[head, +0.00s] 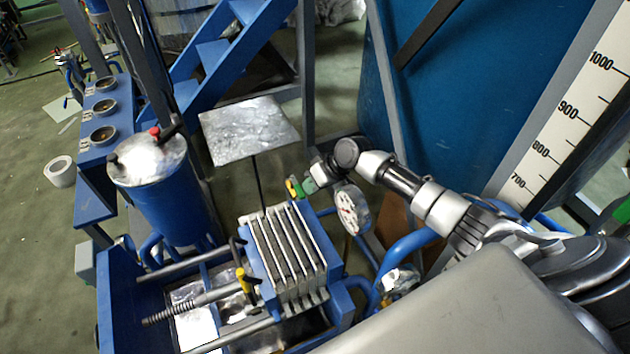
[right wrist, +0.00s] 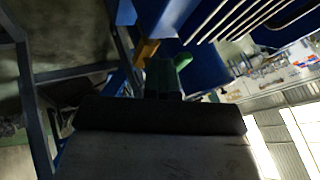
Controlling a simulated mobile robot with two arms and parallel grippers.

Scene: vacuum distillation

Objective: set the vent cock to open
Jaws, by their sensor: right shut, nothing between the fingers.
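My right gripper (head: 302,187) reaches in from the right above the plate stack. Its green fingertips (right wrist: 166,74) are shut with nothing between them. A small yellow piece (head: 291,188) lies just beyond the fingertips; in the right wrist view it shows as an orange-yellow bar (right wrist: 147,51). It may be the vent cock's handle, but I cannot tell for sure, nor whether the fingers touch it. A second yellow handle (head: 243,281) stands upright at the front left of the plate stack. My left gripper is not in view.
A round white gauge (head: 352,209) stands close under my right wrist. The plate stack (head: 285,250) is below the gripper. A blue cylinder (head: 175,205) stands left, a flat grey plate (head: 248,131) behind. A large blue panel (head: 455,90) rises behind my right arm.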

